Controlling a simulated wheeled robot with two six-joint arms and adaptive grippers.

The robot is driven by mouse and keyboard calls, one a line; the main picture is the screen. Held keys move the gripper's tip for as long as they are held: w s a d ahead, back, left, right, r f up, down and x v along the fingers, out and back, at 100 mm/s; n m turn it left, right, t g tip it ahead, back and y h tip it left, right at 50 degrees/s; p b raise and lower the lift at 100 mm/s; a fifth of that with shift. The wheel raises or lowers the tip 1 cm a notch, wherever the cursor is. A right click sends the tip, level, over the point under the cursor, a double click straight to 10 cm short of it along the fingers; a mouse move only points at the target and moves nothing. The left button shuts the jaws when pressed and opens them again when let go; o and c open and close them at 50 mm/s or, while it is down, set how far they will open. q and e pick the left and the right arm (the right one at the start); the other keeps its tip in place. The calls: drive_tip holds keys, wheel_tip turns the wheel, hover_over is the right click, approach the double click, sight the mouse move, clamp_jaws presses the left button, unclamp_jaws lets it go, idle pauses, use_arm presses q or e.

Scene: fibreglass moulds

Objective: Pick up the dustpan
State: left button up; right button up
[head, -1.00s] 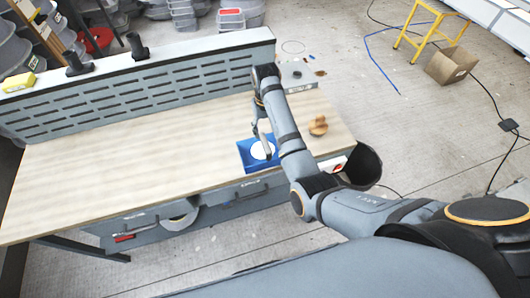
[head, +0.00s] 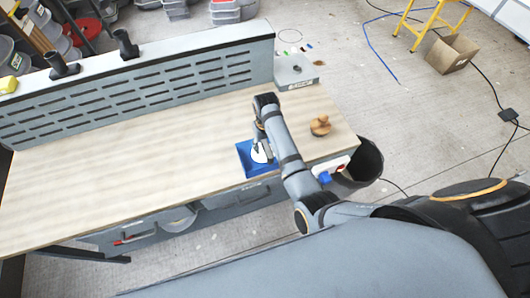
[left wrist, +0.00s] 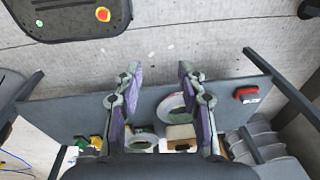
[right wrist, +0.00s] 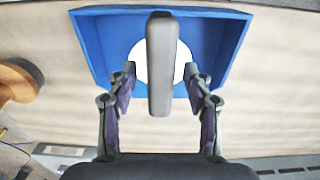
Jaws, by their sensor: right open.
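The blue dustpan (head: 243,161) lies on the workbench near its front edge, with a white round patch or disc in its pan. In the right wrist view the blue pan (right wrist: 97,38) fills the top, and its grey handle (right wrist: 161,60) stands towards the camera. My right gripper (right wrist: 160,84) is open, with one finger on each side of the handle and visible gaps between. In the head view the right gripper (head: 260,146) is over the pan and hides part of it. My left gripper (left wrist: 158,82) is open and empty in the left wrist view, away from the dustpan.
A wooden knobbed object (head: 320,126) stands right of my right arm. A grey box (head: 296,72) sits at the back right, and a slotted panel (head: 140,85) runs along the back. A dark bin (head: 362,165) stands beyond the right end. The bench's left part (head: 90,175) is clear.

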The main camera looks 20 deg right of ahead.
drive_tip(key=shift+s+r, duration=0.15)
drive_tip(key=shift+s, duration=0.2)
drive_tip(key=shift+c, duration=1.2)
drive_tip(key=shift+s+r, duration=0.15)
drive_tip(key=shift+s, duration=0.05)
drive_tip(key=c, duration=0.5)
drive_tip(key=shift+w, duration=0.1)
drive_tip(key=shift+c, duration=1.1)
drive_tip(key=shift+w, duration=0.1)
clamp_jaws()
use_arm(q)
drive_tip(key=shift+s, duration=0.6)
use_arm(e)
drive_tip(key=shift+f, duration=0.2)
